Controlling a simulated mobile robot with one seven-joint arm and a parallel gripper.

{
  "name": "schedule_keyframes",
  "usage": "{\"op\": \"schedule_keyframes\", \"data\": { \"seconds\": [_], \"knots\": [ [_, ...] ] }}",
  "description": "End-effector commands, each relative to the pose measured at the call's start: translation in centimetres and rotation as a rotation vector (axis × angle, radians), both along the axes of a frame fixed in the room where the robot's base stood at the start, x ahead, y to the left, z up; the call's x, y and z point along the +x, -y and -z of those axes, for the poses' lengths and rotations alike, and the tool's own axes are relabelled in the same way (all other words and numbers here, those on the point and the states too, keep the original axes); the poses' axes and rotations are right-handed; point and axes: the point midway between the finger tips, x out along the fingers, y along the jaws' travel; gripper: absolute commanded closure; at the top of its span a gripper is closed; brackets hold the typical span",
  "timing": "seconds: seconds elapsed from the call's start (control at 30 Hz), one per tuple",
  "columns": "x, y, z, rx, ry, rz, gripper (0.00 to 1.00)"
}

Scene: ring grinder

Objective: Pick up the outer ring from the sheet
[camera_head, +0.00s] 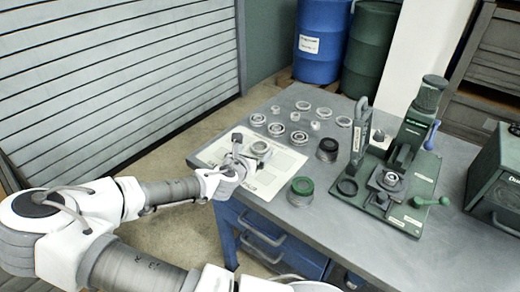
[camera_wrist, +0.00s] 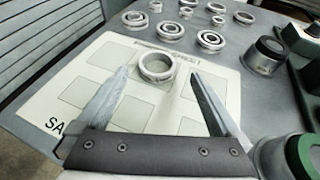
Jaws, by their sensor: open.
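The outer ring (camera_wrist: 157,75) is a plain silver ring lying flat on the white sheet (camera_wrist: 108,55) near its far edge. It also shows in the head view (camera_head: 260,148), on the sheet (camera_head: 283,160) at the table's left side. My gripper (camera_wrist: 158,82) is open, with one finger on each side of the ring in the wrist view. The fingers look apart from the ring, and nothing is between them in their grip. In the head view my gripper (camera_head: 245,153) is just left of the ring. How high the fingertips are above the sheet is hard to tell.
Several bearings and rings (camera_head: 299,137) lie on the table beyond the sheet. A green-topped pot (camera_head: 301,190) and a dark-topped pot (camera_head: 327,149) stand to the right. A green machine (camera_head: 395,170) stands farther right. The sheet's other printed boxes are empty.

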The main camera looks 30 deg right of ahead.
Motion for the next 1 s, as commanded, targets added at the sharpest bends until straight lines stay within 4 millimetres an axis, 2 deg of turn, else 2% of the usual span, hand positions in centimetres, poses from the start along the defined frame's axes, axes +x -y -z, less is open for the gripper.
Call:
{"op": "schedule_keyframes", "data": {
  "seconds": [0.27,0.63,0.93,0.97,1.0],
  "knots": [
    [1.0,1.2,0.7,0.0,0.0,0.001,0.0],
    [3.6,4.1,2.8,0.002,0.001,0.002,0.0],
    [3.9,4.3,2.9,0.0,0.0,0.0,0.0],
    [3.9,4.3,2.9,0.0,0.0,0.0,0.02],
    [3.9,4.3,2.9,0.0,0.0,0.0,0.09]
  ]
}}
